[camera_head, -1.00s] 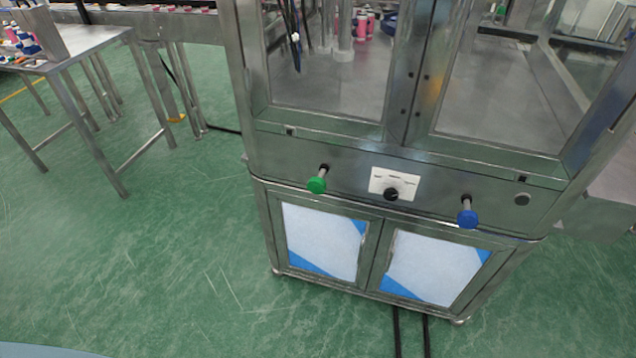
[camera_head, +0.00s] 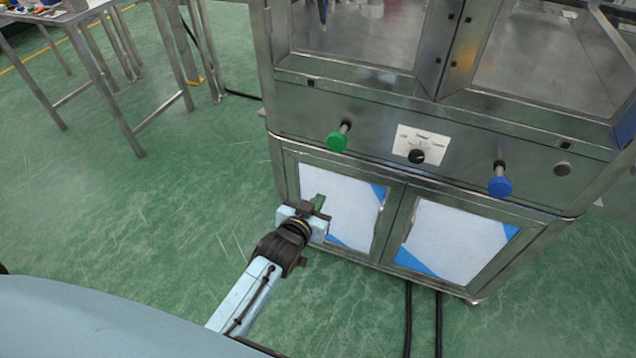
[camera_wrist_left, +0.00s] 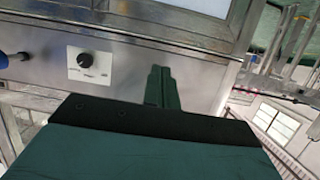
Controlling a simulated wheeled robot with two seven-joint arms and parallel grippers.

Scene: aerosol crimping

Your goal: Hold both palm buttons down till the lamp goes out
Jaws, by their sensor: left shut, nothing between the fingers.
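The green palm button (camera_head: 337,141) sticks out of the left part of the machine's steel front panel. The blue palm button (camera_head: 499,186) sticks out of the right part. In the left wrist view a piece of the blue button (camera_wrist_left: 4,60) shows at the left edge; the green one cannot be made out there. My left gripper (camera_head: 319,201) is shut and empty, below and left of the green button, apart from it, in front of the left cabinet door. Its closed fingers (camera_wrist_left: 161,88) also show in the left wrist view. My right gripper is out of view. I see no lit lamp.
A white plate with a black selector knob (camera_head: 416,156) sits between the buttons. A steel table (camera_head: 88,20) stands at the far left. Green floor (camera_head: 190,215) is clear left of the machine.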

